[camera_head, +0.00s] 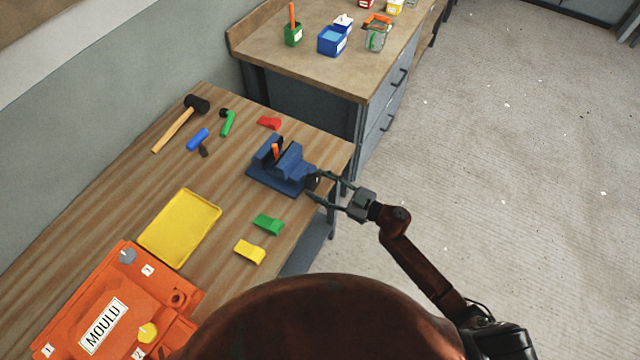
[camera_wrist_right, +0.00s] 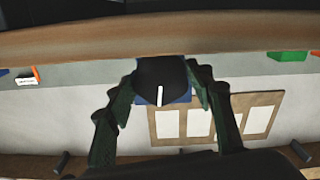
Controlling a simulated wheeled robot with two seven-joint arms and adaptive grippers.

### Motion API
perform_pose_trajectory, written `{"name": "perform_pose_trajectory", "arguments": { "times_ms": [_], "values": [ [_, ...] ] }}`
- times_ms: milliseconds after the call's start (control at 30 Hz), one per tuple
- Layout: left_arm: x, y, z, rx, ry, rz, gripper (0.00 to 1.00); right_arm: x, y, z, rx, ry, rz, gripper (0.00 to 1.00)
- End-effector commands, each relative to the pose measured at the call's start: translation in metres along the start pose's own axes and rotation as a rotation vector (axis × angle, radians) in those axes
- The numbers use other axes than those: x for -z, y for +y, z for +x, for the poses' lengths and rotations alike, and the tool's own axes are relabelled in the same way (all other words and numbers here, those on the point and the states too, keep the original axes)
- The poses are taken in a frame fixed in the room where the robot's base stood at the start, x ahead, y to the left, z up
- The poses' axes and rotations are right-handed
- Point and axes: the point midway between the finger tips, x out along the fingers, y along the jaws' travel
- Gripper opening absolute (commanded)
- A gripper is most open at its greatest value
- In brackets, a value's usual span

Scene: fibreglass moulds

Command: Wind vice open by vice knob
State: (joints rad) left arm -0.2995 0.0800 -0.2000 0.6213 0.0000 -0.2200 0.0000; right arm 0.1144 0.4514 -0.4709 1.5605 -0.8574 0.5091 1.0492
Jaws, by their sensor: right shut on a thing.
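The blue vice (camera_head: 284,167) sits on the wooden bench near its right edge, with an orange piece (camera_head: 275,151) between its jaws. The dark vice knob (camera_head: 312,181) is on the vice's right side, facing the bench edge. My right gripper (camera_head: 314,185) reaches in from the right and is shut on the knob, one finger on each side. In the right wrist view the knob (camera_wrist_right: 160,80) is a dark round shape with a white mark, between the fingers of the gripper (camera_wrist_right: 160,95). My left gripper is not in view.
Green (camera_head: 268,223) and yellow (camera_head: 250,252) wedges lie near the vice, a red one (camera_head: 269,123) behind it. A yellow tray (camera_head: 180,228), an orange mould (camera_head: 110,310) and a mallet (camera_head: 180,122) occupy the left. The floor to the right is clear.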

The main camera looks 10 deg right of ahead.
Motion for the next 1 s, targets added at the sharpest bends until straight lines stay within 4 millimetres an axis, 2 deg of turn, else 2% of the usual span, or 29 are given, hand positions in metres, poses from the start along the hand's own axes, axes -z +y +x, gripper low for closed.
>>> {"name": "perform_pose_trajectory", "arguments": {
  "times_ms": [400,933,967,1000],
  "values": [
    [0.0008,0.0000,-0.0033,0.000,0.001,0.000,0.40,-0.0002,0.0009,-0.0001,0.000,-0.001,-0.198,0.24],
    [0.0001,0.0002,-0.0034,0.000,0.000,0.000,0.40,-0.0005,0.0008,-0.0002,0.000,-0.001,-0.225,0.24],
    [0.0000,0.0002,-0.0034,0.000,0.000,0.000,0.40,-0.0005,0.0008,-0.0002,0.000,-0.001,-0.225,0.50],
    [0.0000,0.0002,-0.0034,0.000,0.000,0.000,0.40,-0.0005,0.0008,-0.0002,0.000,-0.001,-0.225,0.52]
  ]
}}
